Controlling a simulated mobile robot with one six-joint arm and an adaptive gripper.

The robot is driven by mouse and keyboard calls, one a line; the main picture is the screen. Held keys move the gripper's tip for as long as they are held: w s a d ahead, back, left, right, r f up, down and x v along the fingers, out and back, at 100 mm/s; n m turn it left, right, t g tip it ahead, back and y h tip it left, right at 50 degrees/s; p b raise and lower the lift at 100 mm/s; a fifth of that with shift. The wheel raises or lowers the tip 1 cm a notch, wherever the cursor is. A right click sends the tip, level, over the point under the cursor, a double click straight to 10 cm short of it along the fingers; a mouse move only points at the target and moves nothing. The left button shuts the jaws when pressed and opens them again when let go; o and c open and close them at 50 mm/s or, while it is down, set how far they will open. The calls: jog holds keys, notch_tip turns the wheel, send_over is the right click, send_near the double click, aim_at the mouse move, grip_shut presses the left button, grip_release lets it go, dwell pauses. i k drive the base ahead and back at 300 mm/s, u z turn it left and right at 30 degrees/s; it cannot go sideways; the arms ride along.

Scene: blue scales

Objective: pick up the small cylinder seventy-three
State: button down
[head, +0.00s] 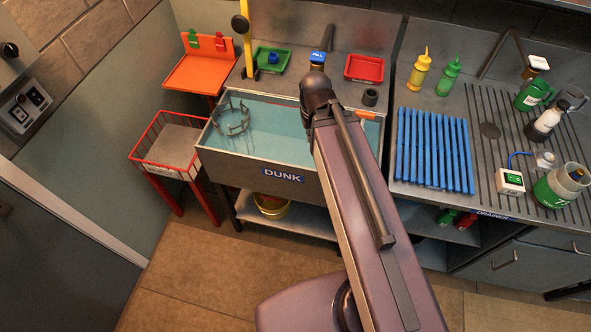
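A small dark cylinder (371,97) stands upright on the metal ledge behind the right end of the sink. No number can be read on it, so I cannot tell whether it is cylinder seventy-three. My arm reaches up through the middle of the head view, its dark joint over the back of the sink and left of this cylinder. My gripper does not show; the far part of the arm is hidden behind the joint or out of view.
The water-filled sink marked DUNK (222,165) holds a wire basket (232,118). A green tray (272,60) and a red tray (364,68) lie behind it. Right, the drainer holds a blue rack (434,150), bottles and jugs. A red wire basket stand (165,145) stands left.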

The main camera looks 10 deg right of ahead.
aim_at(558, 188)
jog(key=z, duration=4.8)
jog(key=i, duration=0.1)
jog(key=u, duration=2.45)
jog(key=k, duration=0.35)
jog(key=z, duration=0.05)
